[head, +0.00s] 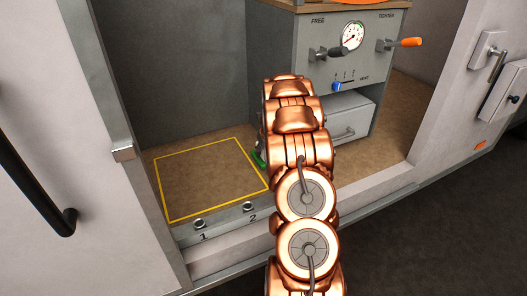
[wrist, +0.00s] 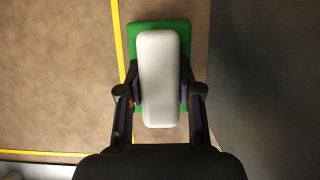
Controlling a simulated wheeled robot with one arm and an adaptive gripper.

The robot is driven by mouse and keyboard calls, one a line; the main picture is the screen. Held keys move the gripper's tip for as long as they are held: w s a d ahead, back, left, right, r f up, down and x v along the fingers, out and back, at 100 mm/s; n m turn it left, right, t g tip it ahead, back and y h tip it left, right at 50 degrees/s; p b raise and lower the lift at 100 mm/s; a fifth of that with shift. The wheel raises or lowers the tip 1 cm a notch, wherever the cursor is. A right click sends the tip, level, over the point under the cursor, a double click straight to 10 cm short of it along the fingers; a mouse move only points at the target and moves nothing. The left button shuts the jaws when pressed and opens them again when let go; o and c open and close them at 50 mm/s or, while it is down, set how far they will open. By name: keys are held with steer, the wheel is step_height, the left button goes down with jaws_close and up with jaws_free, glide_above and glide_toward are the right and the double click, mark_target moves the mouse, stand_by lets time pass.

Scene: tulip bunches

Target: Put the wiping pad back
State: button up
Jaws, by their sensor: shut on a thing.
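The wiping pad (wrist: 158,60) has a white, rounded block on top and a wider green layer (wrist: 190,30) beneath it. In the wrist view my gripper (wrist: 160,85) is shut on the white block, one finger on each side. In the head view a green edge (head: 258,158) shows low beside my arm, close to the floor of the bay; my arm hides the rest of the pad and my gripper. The pad is just right of the yellow-outlined square (head: 210,180). I cannot tell whether it touches the floor.
A grey cabinet (head: 300,42) with a gauge, levers and a drawer (head: 345,125) stands close on the right of the pad. The yellow square is empty. A front sill (head: 225,222) carries the numbers 1 and 2. A door with a black handle (head: 35,185) is at the left.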

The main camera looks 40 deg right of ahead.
steer(key=o, duration=1.1)
steer(key=shift+f, duration=0.1)
